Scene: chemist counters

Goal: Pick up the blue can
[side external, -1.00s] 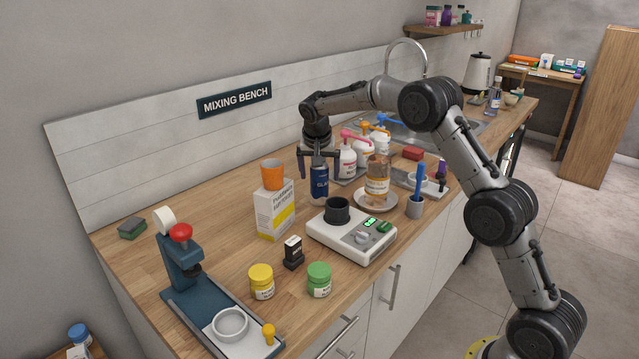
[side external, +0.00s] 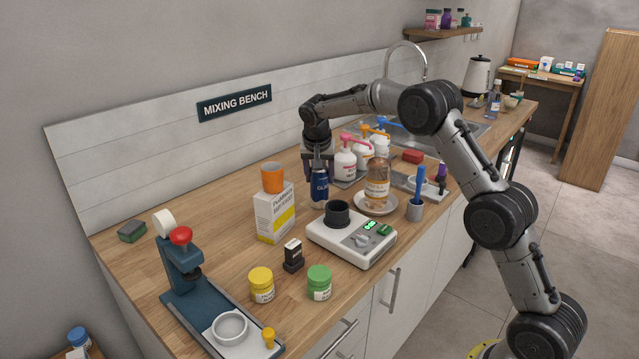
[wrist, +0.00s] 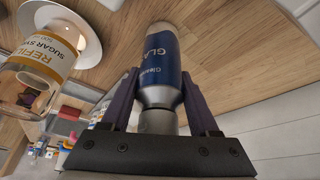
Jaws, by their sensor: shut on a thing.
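The blue can (side external: 319,188), dark blue with a silver top and pale lettering, stands upright on the wooden counter behind the white scale. My gripper (side external: 318,168) is above it, pointing down, with its fingers shut on the can's upper part. In the wrist view the blue can (wrist: 160,62) lies between the two dark fingers of my gripper (wrist: 160,100), which press on its silver upper end. Its base appears at or very near the counter; I cannot tell whether there is a gap.
An amber syrup bottle (side external: 377,185) on a saucer (side external: 362,205) stands close to the right. Pump bottles (side external: 346,160) stand behind right. The scale (side external: 335,236) is in front.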

